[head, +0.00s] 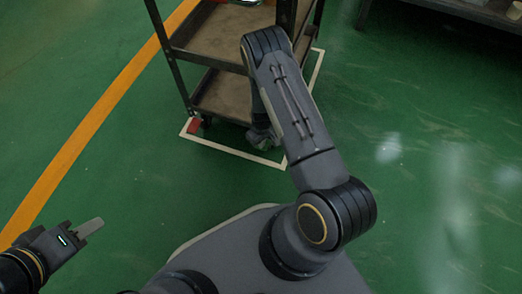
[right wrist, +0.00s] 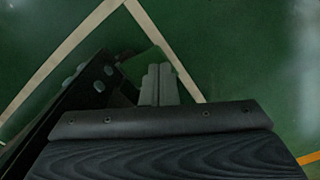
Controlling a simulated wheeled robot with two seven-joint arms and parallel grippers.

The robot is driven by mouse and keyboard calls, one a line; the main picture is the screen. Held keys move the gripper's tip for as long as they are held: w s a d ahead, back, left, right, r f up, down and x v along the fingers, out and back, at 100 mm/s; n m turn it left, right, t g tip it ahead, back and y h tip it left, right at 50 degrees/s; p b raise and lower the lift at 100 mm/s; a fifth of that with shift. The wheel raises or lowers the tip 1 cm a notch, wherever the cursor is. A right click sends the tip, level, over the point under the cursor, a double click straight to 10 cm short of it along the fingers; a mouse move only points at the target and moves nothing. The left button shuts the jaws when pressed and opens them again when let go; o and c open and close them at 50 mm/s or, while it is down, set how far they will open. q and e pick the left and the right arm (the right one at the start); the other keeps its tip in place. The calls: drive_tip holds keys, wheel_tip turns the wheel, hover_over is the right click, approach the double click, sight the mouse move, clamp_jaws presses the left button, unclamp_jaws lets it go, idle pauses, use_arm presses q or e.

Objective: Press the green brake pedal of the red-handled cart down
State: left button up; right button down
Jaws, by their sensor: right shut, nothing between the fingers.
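The dark cart (head: 213,52) with brown shelves stands at the top of the head view; its handle is out of frame. My right arm reaches over the near right corner of the cart, and its gripper (head: 262,138) is low beside the lower shelf, mostly hidden by the arm. In the right wrist view the right gripper (right wrist: 158,84) has its fingers shut together and empty. A green patch just beyond the fingertips looks like the green brake pedal (right wrist: 146,60); contact cannot be told. My left gripper (head: 88,229) is far from the cart, at the lower left.
A red piece (head: 194,125) sits low at the cart's near left corner, by a wheel. A white floor outline (head: 235,152) surrounds the cart's base. An orange line (head: 75,145) crosses the green floor at left. A dark bench (head: 455,10) stands top right. Floor on the right is clear.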

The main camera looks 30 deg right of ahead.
drive_tip(key=shift+f+b, duration=1.5)
drive_tip(key=shift+f, duration=0.35)
drive_tip(key=shift+r+p, duration=2.85)
drive_tip(key=shift+r, duration=1.3)
